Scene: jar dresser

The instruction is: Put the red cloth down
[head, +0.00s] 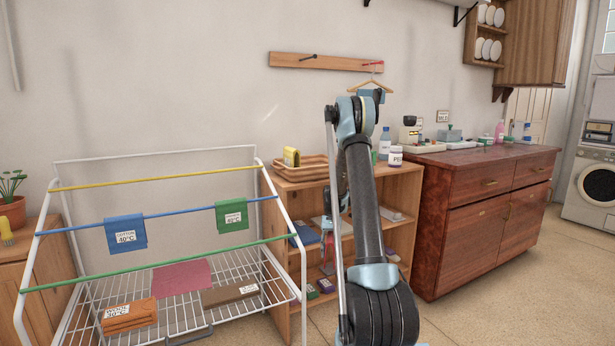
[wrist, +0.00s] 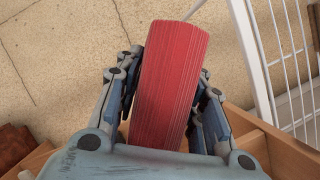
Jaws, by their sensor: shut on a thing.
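In the wrist view, my gripper (wrist: 172,78) is shut on a folded red cloth (wrist: 172,60), with fingers on both sides of it. The cloth's layered edges face the camera. Pale floor lies beyond it, and wooden shelf edges are below. In the head view, a small part of the red cloth (head: 328,248) shows in front of the wooden shelf, left of my arm. My arm hides most of the gripper there.
A white drying rack (head: 302,250) stands left, with blue (head: 125,233) and green (head: 232,215) cloths on its bars. A flat pinkish-red cloth (head: 181,277), an orange stack (head: 129,315) and a brown folded cloth (head: 230,293) lie on its wire shelf. An open wooden shelf (head: 407,205) holds several items.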

